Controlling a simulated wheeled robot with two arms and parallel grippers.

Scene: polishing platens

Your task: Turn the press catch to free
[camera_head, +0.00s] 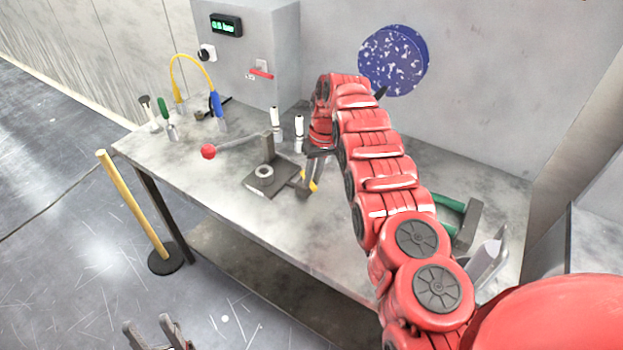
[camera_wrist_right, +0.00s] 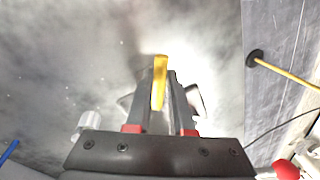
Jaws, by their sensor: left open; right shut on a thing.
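The press (camera_head: 267,175) is a dark block with a ring on its base, standing on the grey bench. Its long lever ends in a red ball (camera_head: 208,151). A yellow catch (camera_head: 312,184) sits at the right side of the press. My right gripper (camera_head: 309,187) reaches down there and is shut on the catch. In the right wrist view the yellow catch (camera_wrist_right: 159,75) shows between the two fingers (camera_wrist_right: 161,100); the fingers and arm partly hide it. My left gripper (camera_head: 158,334) is open and empty at the bottom edge, away from the bench.
White-topped bottles (camera_head: 275,118) stand close behind the press. Tools with green (camera_head: 163,108) and blue (camera_head: 216,103) handles stand at the back left. A green-handled thing (camera_head: 450,207) lies to the right. A yellow post (camera_head: 133,205) stands on the floor at left. The bench's front left is clear.

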